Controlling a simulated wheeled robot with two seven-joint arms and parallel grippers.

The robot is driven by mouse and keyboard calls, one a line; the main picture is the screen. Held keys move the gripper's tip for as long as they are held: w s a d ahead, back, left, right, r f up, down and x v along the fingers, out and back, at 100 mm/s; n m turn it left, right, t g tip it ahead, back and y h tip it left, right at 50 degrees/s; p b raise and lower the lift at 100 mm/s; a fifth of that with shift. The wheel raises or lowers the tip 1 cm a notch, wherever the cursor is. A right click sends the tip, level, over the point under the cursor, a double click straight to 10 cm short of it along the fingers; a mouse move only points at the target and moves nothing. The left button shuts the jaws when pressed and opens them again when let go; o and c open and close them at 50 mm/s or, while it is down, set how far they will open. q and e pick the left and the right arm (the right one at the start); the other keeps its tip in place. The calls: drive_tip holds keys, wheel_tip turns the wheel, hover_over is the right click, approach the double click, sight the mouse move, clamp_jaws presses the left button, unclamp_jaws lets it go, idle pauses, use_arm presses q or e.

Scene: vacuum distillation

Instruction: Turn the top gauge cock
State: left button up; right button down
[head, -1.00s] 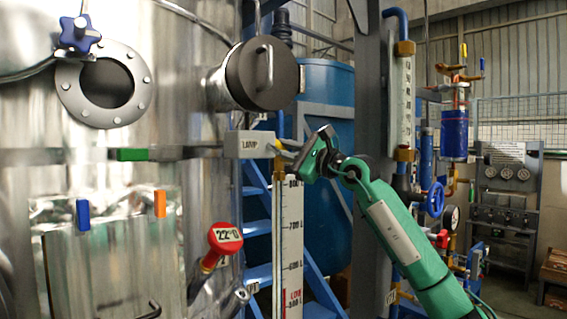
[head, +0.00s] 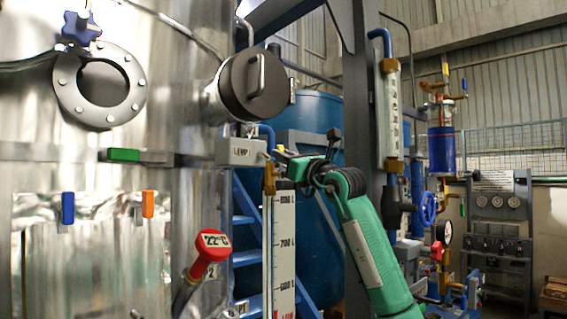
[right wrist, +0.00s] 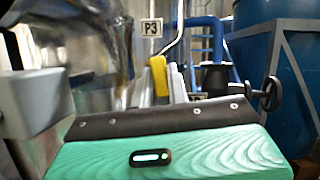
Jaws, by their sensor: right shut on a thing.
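The level gauge (head: 284,240) is a white scale marked in litres, standing upright beside the steel vessel. Its brass top cock (head: 269,178) sits at the head of the scale, just below the grey LAMP box. My right gripper (head: 279,154) reaches in from the right at this cock. In the right wrist view a yellow handle (right wrist: 158,75) stands at the fingertips (right wrist: 174,82), and the gripper is shut on it. The fingers partly hide the handle, and its exact angle is hard to tell. My left gripper is out of view.
The grey LAMP box (head: 240,151) is very close to my right gripper. A round black cover (head: 254,85) is above it, and a red-headed thermometer (head: 211,245) is lower left. A blue tank (head: 315,110) and blue stairs (head: 246,230) stand behind. A grey post (head: 352,80) rises behind my arm.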

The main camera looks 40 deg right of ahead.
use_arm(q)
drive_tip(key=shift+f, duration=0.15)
use_arm(e)
drive_tip(key=shift+d+r+m, duration=0.1)
drive_tip(key=shift+d+m, duration=0.05)
drive_tip(key=shift+m, duration=0.15)
drive_tip(key=c, duration=1.4)
unclamp_jaws()
drive_tip(key=shift+w, duration=0.1)
drive_tip(key=shift+o, duration=0.2)
